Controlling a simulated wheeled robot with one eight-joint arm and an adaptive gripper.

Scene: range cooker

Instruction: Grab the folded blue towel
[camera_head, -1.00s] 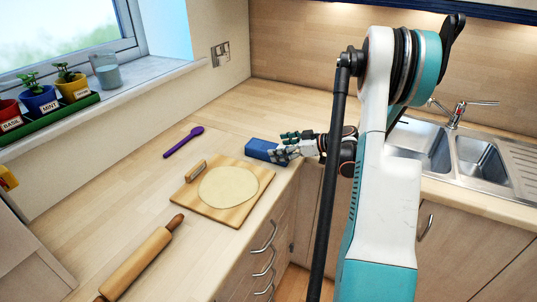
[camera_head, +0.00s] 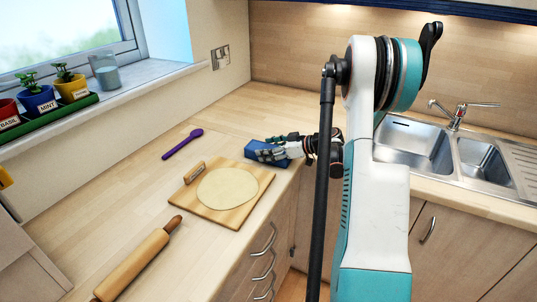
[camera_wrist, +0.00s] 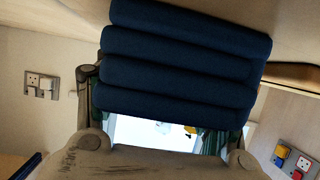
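The folded blue towel (camera_head: 252,148) lies on the worktop near its front edge, just right of the cutting board. In the wrist view the dark blue towel (camera_wrist: 185,55) fills the upper middle, its stacked folds showing. My gripper (camera_head: 270,149) is at the towel, coming from the right, and hides part of it. In the wrist view its fingers are spread wide, one toward each side of the towel, with bright space between them below it. The fingertips are hidden behind the towel, so contact is unclear.
A cutting board (camera_head: 209,217) with flat dough (camera_head: 228,188) lies left of the towel. A purple spoon (camera_head: 182,143) and a rolling pin (camera_head: 135,264) lie further left. A sink (camera_head: 411,141) is at the right. The worktop behind the towel is clear.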

